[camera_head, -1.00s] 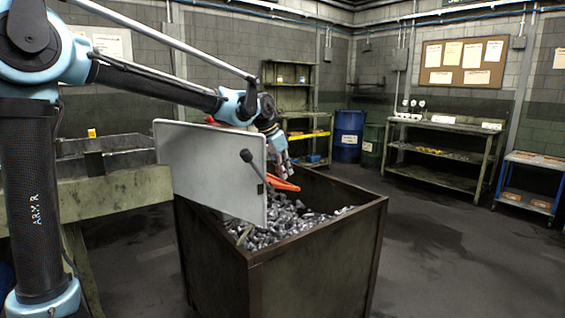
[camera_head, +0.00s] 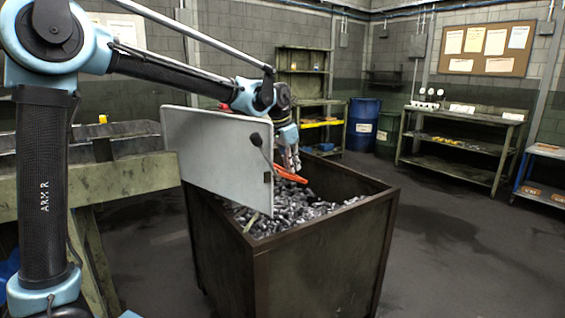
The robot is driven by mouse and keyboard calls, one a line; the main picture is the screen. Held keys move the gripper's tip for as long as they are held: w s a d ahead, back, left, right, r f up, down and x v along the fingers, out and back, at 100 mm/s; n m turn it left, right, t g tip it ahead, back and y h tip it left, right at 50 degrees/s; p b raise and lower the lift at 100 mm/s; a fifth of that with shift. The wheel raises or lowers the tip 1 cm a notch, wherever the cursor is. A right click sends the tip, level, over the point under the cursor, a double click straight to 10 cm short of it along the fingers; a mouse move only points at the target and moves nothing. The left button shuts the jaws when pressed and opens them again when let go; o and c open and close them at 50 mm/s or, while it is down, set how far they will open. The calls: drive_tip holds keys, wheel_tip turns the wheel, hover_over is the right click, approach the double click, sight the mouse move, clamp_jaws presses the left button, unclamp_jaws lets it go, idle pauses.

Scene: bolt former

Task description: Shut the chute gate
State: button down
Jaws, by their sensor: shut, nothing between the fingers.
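The chute gate, a flat pale grey panel (camera_head: 215,155), stands upright over the left part of the bin, swung out toward me. A black ball-ended handle (camera_head: 257,140) sticks out near its right edge. My gripper (camera_head: 293,166) is shut and empty, just beyond the gate's right edge and above the bin. An orange-red bar-like part (camera_head: 290,174) shows close by the fingers; I cannot tell whether they touch it. The gate hides part of my forearm's surroundings and most of whatever lies behind it, including the chute opening.
A rusty open bin (camera_head: 325,235) full of metal bolts (camera_head: 285,217) stands under the gate. A worn green bench (camera_head: 120,180) is at the left. A blue drum (camera_head: 362,125), shelves and a workbench (camera_head: 460,145) stand at the back. The floor right of the bin is clear.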

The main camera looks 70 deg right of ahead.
idle(0.4)
drive_tip(key=w+d+r, duration=0.1)
drive_tip(key=w+r, duration=0.3)
drive_tip(key=r, duration=0.9)
drive_tip(key=w+a+x, duration=0.1)
drive_tip(key=w+x, duration=0.1)
drive_tip(key=x, duration=1)
drive_tip(key=shift+s+a+f, duration=0.35)
drive_tip(key=shift+s+f, duration=0.1)
drive_tip(key=shift+f, duration=0.2)
drive_tip(key=shift+s, duration=0.1)
